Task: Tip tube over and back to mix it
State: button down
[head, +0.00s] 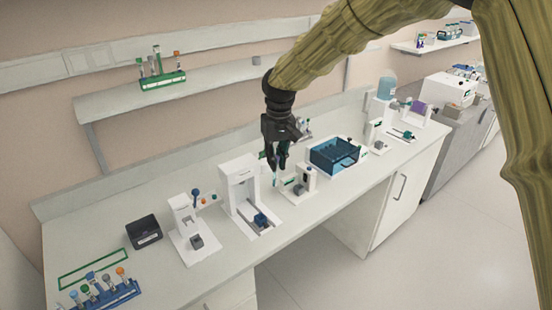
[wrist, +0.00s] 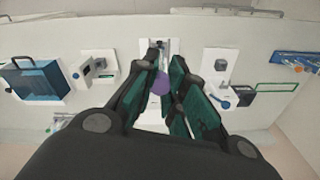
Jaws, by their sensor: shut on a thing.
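My gripper (head: 275,162) points down above the white bench, near the middle of its length. Its fingers are shut on a tube with a round purple cap (wrist: 161,84), which shows between the green finger pads in the wrist view. The cap faces the wrist camera, so the tube looks roughly upright. Most of its body is hidden by the cap and fingers. In the head view the tube is too small and covered to make out clearly.
Below and around the gripper stand a tall white device (head: 238,180), a small white device (head: 306,178) and a blue clear-walled box (head: 335,156). A blue rack (head: 108,298) with several capped tubes is at the front left. A green rack (head: 163,80) sits on the shelf.

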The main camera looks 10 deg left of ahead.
jog(key=t+y+b, duration=0.2)
jog(key=b, duration=0.1)
jog(key=s+d+f+t+y+b, duration=0.1)
jog(key=t+y+b, duration=0.1)
jog(key=b, duration=0.2)
jog(key=t+y+b, duration=0.1)
jog(key=y+b, duration=0.2)
jog(key=shift+s+d+f+t, duration=0.15)
jog(key=shift+d+f+t, duration=0.1)
jog(key=shift+d+t, duration=0.15)
jog(key=t+y+b, duration=0.1)
jog(key=b, duration=0.5)
jog(key=shift+s+f, duration=0.1)
jog(key=shift+f, duration=0.1)
jog(key=t+y+b, duration=0.1)
jog(key=b, duration=0.3)
jog(key=t+y+b, duration=0.1)
jog(key=b, duration=0.4)
jog(key=shift+s+d+f+y, duration=0.1)
jog(key=shift+d+f+y, duration=0.05)
jog(key=shift+f+y, duration=0.25)
jog(key=t+y+b, duration=0.1)
jog(key=b, duration=0.5)
jog(key=f+t+y+b, duration=0.1)
jog(key=t+y+b, duration=0.1)
jog(key=b, duration=0.4)
jog(key=shift+d, duration=0.1)
